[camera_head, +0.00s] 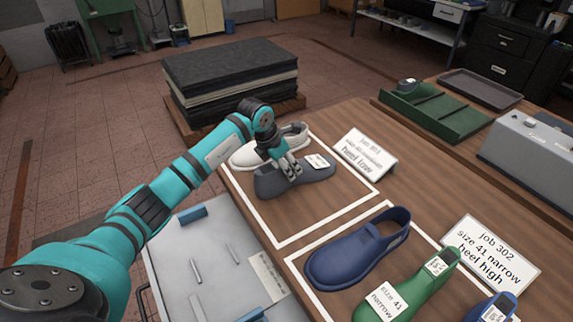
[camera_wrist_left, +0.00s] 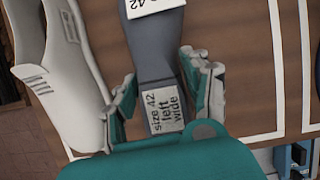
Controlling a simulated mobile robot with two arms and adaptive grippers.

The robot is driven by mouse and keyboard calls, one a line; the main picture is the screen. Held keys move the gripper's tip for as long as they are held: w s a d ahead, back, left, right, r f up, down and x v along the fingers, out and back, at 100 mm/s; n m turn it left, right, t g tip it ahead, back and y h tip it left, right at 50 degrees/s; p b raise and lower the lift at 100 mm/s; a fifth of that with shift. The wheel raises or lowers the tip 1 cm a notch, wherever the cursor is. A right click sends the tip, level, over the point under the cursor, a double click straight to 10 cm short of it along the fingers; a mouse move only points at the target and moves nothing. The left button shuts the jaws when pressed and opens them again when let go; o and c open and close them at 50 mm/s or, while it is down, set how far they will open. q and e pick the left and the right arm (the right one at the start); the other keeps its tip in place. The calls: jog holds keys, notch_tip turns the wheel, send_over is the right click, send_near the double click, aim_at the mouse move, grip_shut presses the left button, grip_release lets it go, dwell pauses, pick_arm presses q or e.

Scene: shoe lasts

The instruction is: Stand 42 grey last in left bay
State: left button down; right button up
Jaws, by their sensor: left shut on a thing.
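The grey last (camera_head: 312,176) is upright, toe to the right, within the white outline of the left bay (camera_head: 335,217). I cannot tell whether its sole touches the table. In the left wrist view the grey last (camera_wrist_left: 153,55) carries a label reading size 42 left wide and another label farther along. My left gripper (camera_head: 290,169) is shut on the heel end, with a finger on each side in the wrist view (camera_wrist_left: 160,88). A white shoe (camera_head: 250,155) lies just behind the last, partly hidden by my gripper. My right gripper is out of view.
A card (camera_head: 365,156) for the left bay reads heel low. The other bay holds a blue shoe (camera_head: 350,250) and a green last (camera_head: 405,297); its card (camera_head: 490,256) reads size 41 narrow, heel high. A grey tray (camera_head: 215,262) is in front. Bare bay floor lies nearer than the last.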

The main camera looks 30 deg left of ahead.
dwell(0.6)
pick_arm(q)
jog(key=c, duration=0.5)
grip_release()
jog(key=shift+s+f, duration=0.1)
jog(key=shift+f, duration=0.1)
jog(key=v, duration=1.2)
jog(key=shift+r, duration=0.15)
